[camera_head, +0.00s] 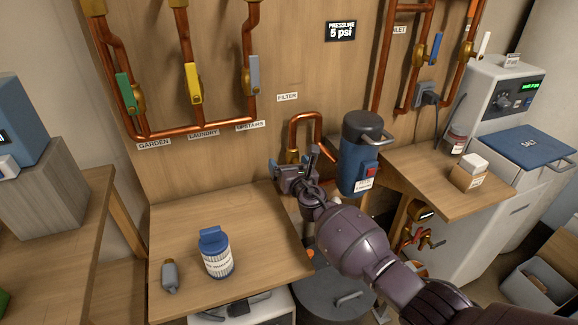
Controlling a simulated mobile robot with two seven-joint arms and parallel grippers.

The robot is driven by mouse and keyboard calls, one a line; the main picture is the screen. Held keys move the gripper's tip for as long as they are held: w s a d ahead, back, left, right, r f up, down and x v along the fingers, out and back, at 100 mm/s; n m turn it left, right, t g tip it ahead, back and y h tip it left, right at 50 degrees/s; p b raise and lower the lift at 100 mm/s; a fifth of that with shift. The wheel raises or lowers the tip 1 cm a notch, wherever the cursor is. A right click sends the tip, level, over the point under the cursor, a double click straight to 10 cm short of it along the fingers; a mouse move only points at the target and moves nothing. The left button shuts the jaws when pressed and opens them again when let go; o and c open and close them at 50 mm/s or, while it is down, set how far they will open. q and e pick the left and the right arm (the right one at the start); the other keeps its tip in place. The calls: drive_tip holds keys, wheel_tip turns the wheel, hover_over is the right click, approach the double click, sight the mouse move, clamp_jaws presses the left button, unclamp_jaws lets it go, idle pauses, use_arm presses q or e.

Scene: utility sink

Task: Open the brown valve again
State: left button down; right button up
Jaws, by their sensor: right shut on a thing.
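My right gripper (290,173) is at the copper pipe loop (305,119) below the FILTER label, left of the blue filter canister. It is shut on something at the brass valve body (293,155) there. The jaws and wrist cover most of this valve. I take it to be the brown valve, but its handle is hidden, so I cannot tell its angle. My right arm reaches in from the lower right. My left gripper is not in view.
The blue filter canister (359,160) hangs close to the right of my wrist. Green (124,92), yellow (192,82) and grey (253,75) valve handles are on the left pipes. A blue-capped bottle (216,256) stands on the left bench. The pressure sign (340,30) reads 5 psi.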

drive_tip(key=shift+d+r+m, duration=0.2)
drive_tip(key=shift+m, duration=0.9)
drive_tip(key=shift+w+d+r+m, duration=0.1)
drive_tip(key=shift+d+r+m, duration=0.05)
drive_tip(key=shift+m, duration=0.6)
drive_tip(key=shift+d+r+m, duration=0.1)
drive_tip(key=shift+m, duration=0.65)
drive_tip(key=o, duration=0.9)
